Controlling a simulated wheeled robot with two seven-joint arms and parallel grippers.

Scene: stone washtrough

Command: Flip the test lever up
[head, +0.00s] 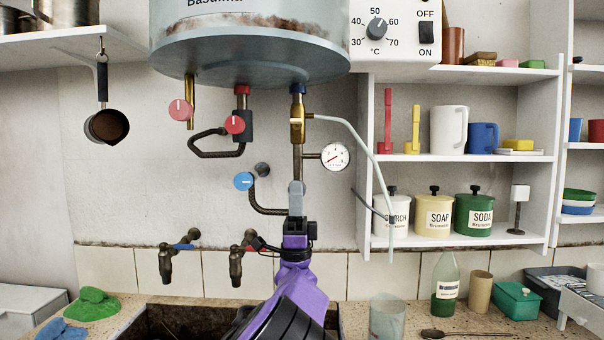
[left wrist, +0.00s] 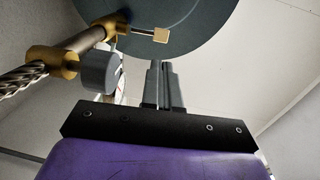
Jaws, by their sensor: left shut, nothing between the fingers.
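A brass valve (head: 297,125) sits on the pipe under the boiler (head: 250,66). In the left wrist view a thin lever with a pale square tip (left wrist: 160,35) sticks out from a brass fitting (left wrist: 108,27), below the boiler's dark round underside (left wrist: 185,18). I take this to be the test lever; I cannot make it out clearly in the head view. My left gripper (head: 296,186) points up below the valve, with its grey fingers (left wrist: 162,66) shut and empty. The fingertips appear apart from the lever. My right gripper is in neither view.
A pressure gauge (head: 334,156) and a pale hose (head: 365,145) are to the right of the valve. A white shelf (head: 460,158) stands at the right. Taps (head: 237,262) hang over the trough.

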